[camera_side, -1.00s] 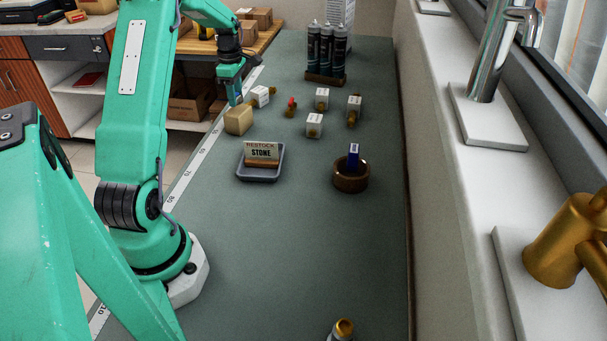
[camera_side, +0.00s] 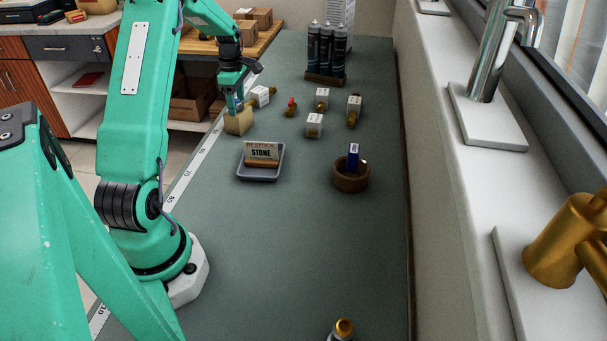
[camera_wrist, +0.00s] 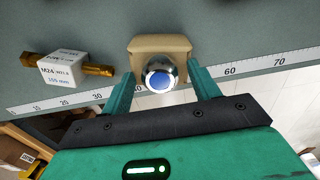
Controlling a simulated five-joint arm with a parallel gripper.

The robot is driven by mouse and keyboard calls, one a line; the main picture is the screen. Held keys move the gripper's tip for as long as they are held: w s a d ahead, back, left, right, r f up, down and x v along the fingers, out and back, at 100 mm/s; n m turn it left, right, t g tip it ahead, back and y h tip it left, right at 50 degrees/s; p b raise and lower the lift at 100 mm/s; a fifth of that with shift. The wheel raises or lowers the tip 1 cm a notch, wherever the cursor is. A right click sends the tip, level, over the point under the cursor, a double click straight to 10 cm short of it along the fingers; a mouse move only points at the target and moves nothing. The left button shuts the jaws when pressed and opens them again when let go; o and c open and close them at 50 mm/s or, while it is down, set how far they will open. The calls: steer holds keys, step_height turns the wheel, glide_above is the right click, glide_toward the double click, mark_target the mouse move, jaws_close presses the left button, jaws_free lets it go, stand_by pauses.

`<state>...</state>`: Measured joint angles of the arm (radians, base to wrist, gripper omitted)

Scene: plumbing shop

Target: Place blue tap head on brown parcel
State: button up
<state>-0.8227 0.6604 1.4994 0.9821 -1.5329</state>
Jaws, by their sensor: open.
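The blue tap head (camera_wrist: 160,75), a round chrome piece with a blue disc on its face, shows in the wrist view. It appears to sit on the brown parcel (camera_wrist: 150,43), a tan block that also shows in the side view (camera_side: 239,124) at the far left edge of the bench. My gripper (camera_wrist: 163,86) is open, its two fingers apart with a gap on either side of the tap head. In the side view my gripper (camera_side: 235,106) is right at the parcel's top, and the tap head cannot be made out there.
White-tagged brass fittings (camera_side: 314,124) stand right of the parcel; one (camera_wrist: 65,68) lies close to it. A grey tray (camera_side: 260,174) with a "STONE" card and a wooden bowl (camera_side: 350,181) with a blue item stand nearer. Dark cartridges (camera_side: 327,45) stand behind.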

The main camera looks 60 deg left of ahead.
mark_target(236, 101)
steer(key=shift+r, duration=0.15)
step_height(236, 101, up, 12)
stand_by(0.7)
stand_by(0.5)
steer(key=d+r+m+t, duration=0.1)
steer(key=d+r+m, duration=0.25)
steer(key=d, duration=0.35)
steer(key=d+r+m+t+y, duration=0.1)
steer(key=d+r+m, duration=0.1)
steer(key=d+m, duration=0.4)
steer(key=d+r+m, duration=0.3)
steer(key=d, duration=0.6)
steer(key=s+d+f+m+t+h, duration=0.1)
steer(key=s+d+f+m+t, duration=0.2)
steer(key=s+d+m, duration=1)
steer(key=shift+s+d+f+m+t, duration=0.3)
steer(key=shift+d+m, duration=0.45)
steer(key=shift+d, duration=1.2)
